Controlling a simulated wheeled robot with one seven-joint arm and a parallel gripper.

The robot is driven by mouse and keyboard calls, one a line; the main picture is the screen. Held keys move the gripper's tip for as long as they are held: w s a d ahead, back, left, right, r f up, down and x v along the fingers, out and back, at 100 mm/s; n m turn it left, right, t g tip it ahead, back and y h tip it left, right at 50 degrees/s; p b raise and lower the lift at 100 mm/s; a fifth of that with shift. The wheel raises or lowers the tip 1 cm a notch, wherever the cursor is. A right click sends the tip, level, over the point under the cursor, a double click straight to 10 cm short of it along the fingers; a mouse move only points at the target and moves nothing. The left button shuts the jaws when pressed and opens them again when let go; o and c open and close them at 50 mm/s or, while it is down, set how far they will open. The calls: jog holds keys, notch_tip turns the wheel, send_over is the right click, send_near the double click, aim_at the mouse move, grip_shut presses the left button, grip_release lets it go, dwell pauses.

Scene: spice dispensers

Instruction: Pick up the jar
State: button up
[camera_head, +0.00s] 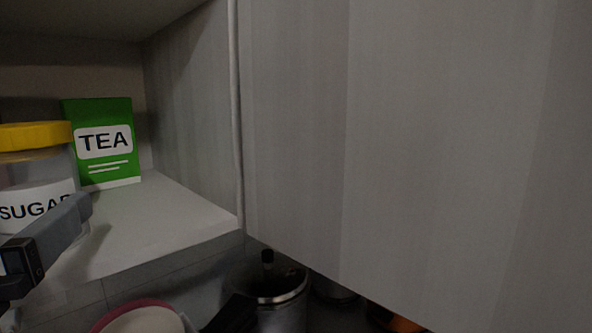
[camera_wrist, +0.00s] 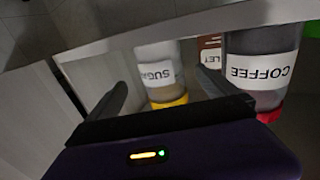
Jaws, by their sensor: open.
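A sugar jar (camera_head: 36,172) with a yellow lid and white SUGAR label stands upright on the shelf at the left edge of the head view, partly cut off. In the wrist view, which is upside down, the sugar jar (camera_wrist: 160,68) appears between the two fingers of my gripper (camera_wrist: 159,76). A coffee jar (camera_wrist: 262,68) with a red lid stands beside it, to the right of the right finger. My gripper is open and empty. In the head view one dark finger (camera_head: 52,238) overlaps the front of the sugar jar; contact cannot be told.
A green TEA box (camera_head: 104,143) stands behind the sugar jar. A brown-labelled box (camera_wrist: 209,52) shows between the jars. A large grey cabinet door (camera_head: 410,130) fills the right. Below are a pot (camera_head: 282,291) and a pink-rimmed bowl (camera_head: 145,320). The shelf (camera_head: 180,218) is clear at right.

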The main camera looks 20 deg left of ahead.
aim_at(38, 191)
jog(key=p+x, duration=0.2)
jog(key=x, duration=0.4)
jog(key=shift+a+r+p, duration=0.15)
jog(key=shift+a+p, duration=0.05)
jog(key=shift+p, duration=0.15)
jog(key=shift+w+a, duration=0.25)
jog(key=shift+w, duration=0.1)
jog(key=c, duration=2)
grip_shut()
